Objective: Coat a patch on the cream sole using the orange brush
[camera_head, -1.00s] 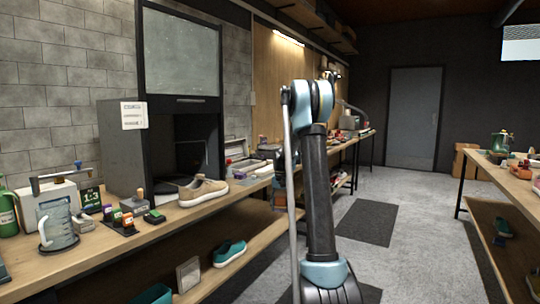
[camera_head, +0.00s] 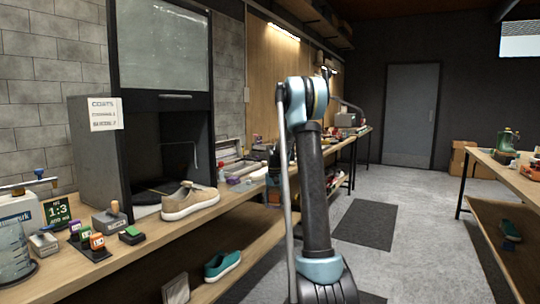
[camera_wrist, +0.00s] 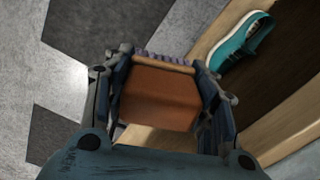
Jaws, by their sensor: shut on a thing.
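A tan sneaker with a pale cream sole (camera_head: 192,209) stands on the bench at the left in the head view, in front of a dark open-fronted cabinet. In the wrist view my gripper (camera_wrist: 160,95) is closed around an orange brush (camera_wrist: 158,100). Its broad orange body lies between the two fingers, with a pale wood strip and dark purplish bristles at its far edge. The brush is over the floor and the bench's side, apart from the sneaker.
The cabinet (camera_head: 95,155) stands at the back of the bench. Small colour-marked blocks (camera_head: 97,242) and a clear jug (camera_head: 12,250) are left of the sneaker. A teal shoe (camera_head: 222,265) lies on the lower shelf; it also shows in the wrist view (camera_wrist: 240,48). Another bench (camera_head: 510,172) stands right.

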